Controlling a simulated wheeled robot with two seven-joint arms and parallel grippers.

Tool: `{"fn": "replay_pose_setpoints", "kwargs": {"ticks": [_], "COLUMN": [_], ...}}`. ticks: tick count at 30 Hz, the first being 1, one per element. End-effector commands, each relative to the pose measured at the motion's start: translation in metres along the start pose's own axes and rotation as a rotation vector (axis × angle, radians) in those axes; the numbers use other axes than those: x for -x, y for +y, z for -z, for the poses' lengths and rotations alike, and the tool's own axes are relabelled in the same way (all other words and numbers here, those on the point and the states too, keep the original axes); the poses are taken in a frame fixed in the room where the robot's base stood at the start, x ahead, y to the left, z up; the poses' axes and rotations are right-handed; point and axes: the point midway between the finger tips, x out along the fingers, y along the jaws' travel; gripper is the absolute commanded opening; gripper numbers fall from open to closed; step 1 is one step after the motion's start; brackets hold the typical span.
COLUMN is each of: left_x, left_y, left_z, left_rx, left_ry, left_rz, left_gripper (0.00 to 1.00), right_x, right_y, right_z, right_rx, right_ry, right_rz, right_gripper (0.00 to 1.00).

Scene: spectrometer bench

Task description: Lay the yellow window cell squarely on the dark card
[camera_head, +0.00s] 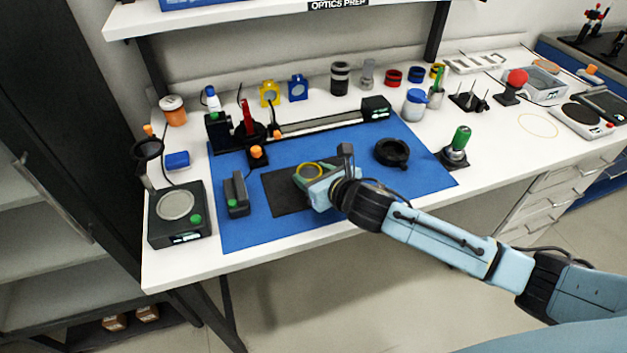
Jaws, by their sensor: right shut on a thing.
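The yellow window cell (308,163) shows as a yellow ring at the fingertips of my right gripper (309,177). The gripper is shut on it, and the fingers hide part of its near side. The dark card (282,198) is a dark rectangle on the blue mat, left of and below my gripper. The cell appears over the card's far right part. My gripper and forearm cover the card's right end. I cannot tell whether the cell touches the card or is held just above it. My left gripper is not in view.
The blue mat (245,235) is bare in front of the card. A black ring (392,153) lies right of my gripper, and a dark block (236,194) stands left of the card. A rail (330,123) runs behind. Yellow (270,93) and blue (298,88) mounts stand further back.

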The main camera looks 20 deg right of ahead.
Motion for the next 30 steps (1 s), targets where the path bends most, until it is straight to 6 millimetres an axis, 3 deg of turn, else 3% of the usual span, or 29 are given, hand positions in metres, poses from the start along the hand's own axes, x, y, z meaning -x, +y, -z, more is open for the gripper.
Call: {"fn": "replay_pose_setpoints", "kwargs": {"ticks": [3, 13, 14, 18, 30], "left_x": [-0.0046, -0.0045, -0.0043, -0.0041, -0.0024], "left_y": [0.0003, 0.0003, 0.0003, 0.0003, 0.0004], "left_z": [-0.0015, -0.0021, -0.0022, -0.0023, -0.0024], "left_rx": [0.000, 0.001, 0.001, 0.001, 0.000], "left_ry": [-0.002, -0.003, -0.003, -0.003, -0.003], "left_rz": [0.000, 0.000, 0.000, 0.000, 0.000], "left_gripper": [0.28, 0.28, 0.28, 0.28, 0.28], "right_x": [-0.0056, -0.0064, -0.0064, -0.0062, -0.0005], "right_y": [0.0001, -0.0003, -0.0003, -0.0003, -0.0004], "right_z": [0.0138, 0.0156, 0.0157, 0.0153, 0.0131], "right_rx": [-0.002, 0.000, 0.000, 0.000, 0.001], "right_ry": [0.000, 0.000, 0.000, 0.000, 0.001], "right_rz": [0.000, 0.001, 0.001, 0.001, 0.001], "right_gripper": [0.23, 0.23, 0.53, 0.71, 0.72]}}
